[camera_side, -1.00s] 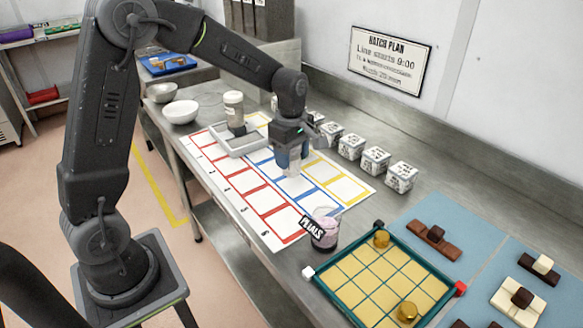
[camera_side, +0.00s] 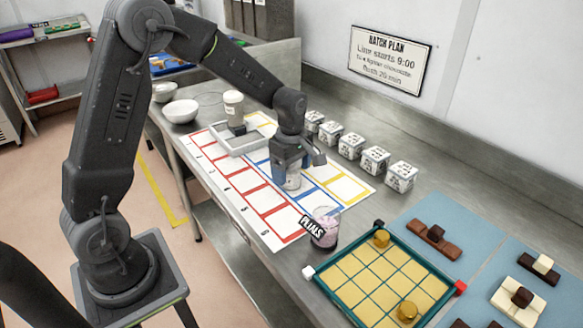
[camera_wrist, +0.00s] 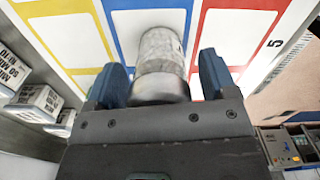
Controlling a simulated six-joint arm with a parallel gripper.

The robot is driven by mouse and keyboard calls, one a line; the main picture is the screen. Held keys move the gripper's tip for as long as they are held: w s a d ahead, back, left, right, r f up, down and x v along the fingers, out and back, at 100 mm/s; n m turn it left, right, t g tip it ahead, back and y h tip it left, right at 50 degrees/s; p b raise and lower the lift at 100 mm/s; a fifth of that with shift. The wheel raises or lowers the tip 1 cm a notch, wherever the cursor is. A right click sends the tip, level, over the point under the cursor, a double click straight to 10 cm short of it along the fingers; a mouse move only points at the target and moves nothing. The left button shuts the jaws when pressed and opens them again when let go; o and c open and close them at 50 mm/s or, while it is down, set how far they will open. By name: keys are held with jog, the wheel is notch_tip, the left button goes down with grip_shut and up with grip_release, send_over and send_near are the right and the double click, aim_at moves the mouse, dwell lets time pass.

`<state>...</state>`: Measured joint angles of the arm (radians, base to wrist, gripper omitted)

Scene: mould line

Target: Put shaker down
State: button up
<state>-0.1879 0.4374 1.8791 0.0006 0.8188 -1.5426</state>
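The shaker (camera_wrist: 161,55) is a pale, speckled cylinder with a grey end, and it shows between my gripper's two blue fingers in the wrist view. A narrow gap shows between it and the right finger, so my gripper (camera_wrist: 163,72) looks open around it. In the side view the shaker (camera_side: 293,181) is upright under my gripper (camera_side: 290,165), at the blue-outlined cells of the white mat (camera_side: 232,183). Its base looks to be on the mat. Its upper part is hidden by the gripper.
A gridded tray (camera_side: 350,316) with gold pieces is nearby. Several printed cubes (camera_side: 375,160) line the back. A grey tray (camera_side: 237,146) holds another container (camera_side: 233,107). White bowls (camera_side: 180,111) stand at left.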

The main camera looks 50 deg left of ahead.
jog(key=shift+r, duration=0.15)
notch_tip(320, 180, up, 11)
jog(key=shift+s+d+r, duration=0.1)
jog(key=shift+s+r, duration=0.05)
jog(key=shift+r, duration=0.5)
jog(key=s+d+r+m+t, duration=0.2)
jog(key=s+d+m, duration=0.2)
jog(key=s+m, duration=0.6)
jog(key=s+d+r+m+t, duration=0.1)
jog(key=s+d+m+t, duration=0.2)
jog(key=s+m, duration=0.6)
jog(key=shift+s+d+r+m+t, duration=0.3)
jog(key=shift+s+d+r+m, duration=0.1)
jog(key=shift+s, duration=0.7)
